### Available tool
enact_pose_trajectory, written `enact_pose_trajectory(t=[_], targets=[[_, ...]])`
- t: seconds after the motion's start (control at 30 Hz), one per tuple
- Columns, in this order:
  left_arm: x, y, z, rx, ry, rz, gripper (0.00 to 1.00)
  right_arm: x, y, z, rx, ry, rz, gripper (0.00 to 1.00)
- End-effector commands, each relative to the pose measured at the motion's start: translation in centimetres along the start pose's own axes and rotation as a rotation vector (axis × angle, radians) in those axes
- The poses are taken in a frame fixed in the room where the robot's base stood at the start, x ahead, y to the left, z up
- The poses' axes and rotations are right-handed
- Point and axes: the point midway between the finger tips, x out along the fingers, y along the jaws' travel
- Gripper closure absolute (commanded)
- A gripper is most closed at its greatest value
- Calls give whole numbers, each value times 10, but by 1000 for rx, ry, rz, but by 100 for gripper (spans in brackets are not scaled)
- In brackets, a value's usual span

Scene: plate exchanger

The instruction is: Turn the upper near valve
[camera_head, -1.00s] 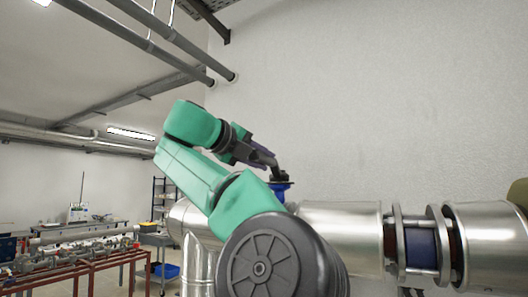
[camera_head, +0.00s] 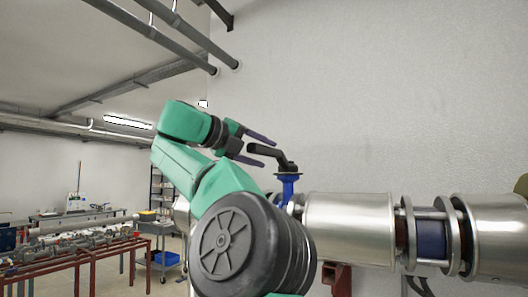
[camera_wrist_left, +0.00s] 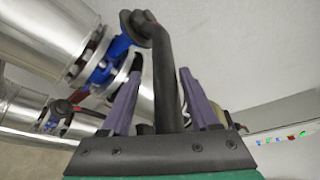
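The valve has a black lever handle (camera_head: 284,158) on a blue body (camera_head: 287,186), standing on top of the silver pipe. My left gripper (camera_head: 268,153) is at the lever's free end, its two purple-grey fingers apart, one above and one below the lever in the head view. In the left wrist view the lever (camera_wrist_left: 165,70) runs between the open fingers of the left gripper (camera_wrist_left: 160,74), with visible gaps on both sides. The blue body (camera_wrist_left: 112,58) shows at upper left there. My right gripper is not in view.
The large silver pipe (camera_head: 350,228) with flanges (camera_head: 432,238) runs across the lower right. A plain wall (camera_head: 400,90) stands behind. A red-framed workbench (camera_head: 75,262) and a shelf are far left. The space above the valve is clear.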

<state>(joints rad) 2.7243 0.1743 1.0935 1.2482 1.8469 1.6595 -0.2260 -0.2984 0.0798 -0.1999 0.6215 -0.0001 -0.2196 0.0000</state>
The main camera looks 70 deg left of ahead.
Motion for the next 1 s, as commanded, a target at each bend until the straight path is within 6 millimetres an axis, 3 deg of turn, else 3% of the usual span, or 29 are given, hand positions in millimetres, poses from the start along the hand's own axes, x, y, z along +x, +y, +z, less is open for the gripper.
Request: enact_pose_trajectory(t=[0.27,0.43,0.77,1.0], targets=[[-1,-2,0,3,0,-3,39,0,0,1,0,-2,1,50],[-17,-1,-1,3,-1,-6,39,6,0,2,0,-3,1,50],[-91,2,2,1,-3,-6,39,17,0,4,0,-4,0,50],[-140,1,5,-5,-2,0,39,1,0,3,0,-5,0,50]])
